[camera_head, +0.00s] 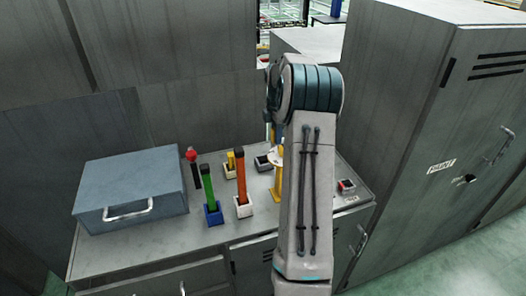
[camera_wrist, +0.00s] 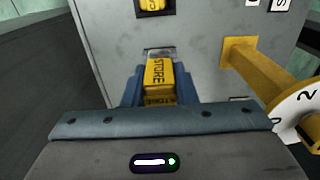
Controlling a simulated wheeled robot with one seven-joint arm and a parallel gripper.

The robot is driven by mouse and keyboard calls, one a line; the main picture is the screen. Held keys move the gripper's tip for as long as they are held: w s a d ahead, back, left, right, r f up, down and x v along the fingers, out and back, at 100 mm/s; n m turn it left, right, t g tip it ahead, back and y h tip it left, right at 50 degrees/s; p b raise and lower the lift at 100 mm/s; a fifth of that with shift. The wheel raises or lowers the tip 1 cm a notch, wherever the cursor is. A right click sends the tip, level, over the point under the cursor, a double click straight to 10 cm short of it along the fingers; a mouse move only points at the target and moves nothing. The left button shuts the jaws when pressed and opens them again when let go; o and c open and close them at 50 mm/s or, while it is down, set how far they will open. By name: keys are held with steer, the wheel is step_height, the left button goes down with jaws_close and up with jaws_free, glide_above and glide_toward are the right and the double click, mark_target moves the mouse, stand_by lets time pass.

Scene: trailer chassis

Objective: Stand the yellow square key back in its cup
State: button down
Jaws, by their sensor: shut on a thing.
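In the wrist view my gripper (camera_wrist: 158,88) has its blue fingers on either side of a yellow square key (camera_wrist: 159,75) with dark lettering, and is shut on it. A pale-edged slot or cup rim (camera_wrist: 158,51) shows just beyond the key's far end; I cannot tell whether the key is inside it. In the head view my arm hides the gripper and the held key. A small dark cup (camera_head: 263,162) stands on the bench to the left of my arm.
A yellow post (camera_head: 277,182) with a white numbered dial (camera_wrist: 299,112) stands close right of my gripper in the wrist view. Green (camera_head: 208,184) and orange (camera_head: 239,170) keys stand in cups. A blue-grey case (camera_head: 130,185) fills the bench's left; a tall cabinet (camera_head: 430,130) stands right.

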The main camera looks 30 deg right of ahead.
steer(key=shift+w+a+f+p, duration=0.25)
steer(key=shift+a+f, duration=0.45)
steer(key=shift+f, duration=0.45)
steer(key=shift+w+a+f+p, duration=0.15)
steer(key=shift+a+f+p, duration=0.15)
steer(key=shift+a+f, duration=0.6)
steer(key=shift+w+a+f+p, duration=0.25)
steer(key=shift+a+f, duration=0.25)
steer(key=shift+f, duration=0.85)
steer(key=shift+f, duration=0.15)
steer(key=c, duration=1.2)
jaws_free()
steer(key=shift+o, duration=0.2)
step_height(320, 180, up, 12)
steer(key=b, duration=0.1)
steer(key=shift+r, duration=0.2)
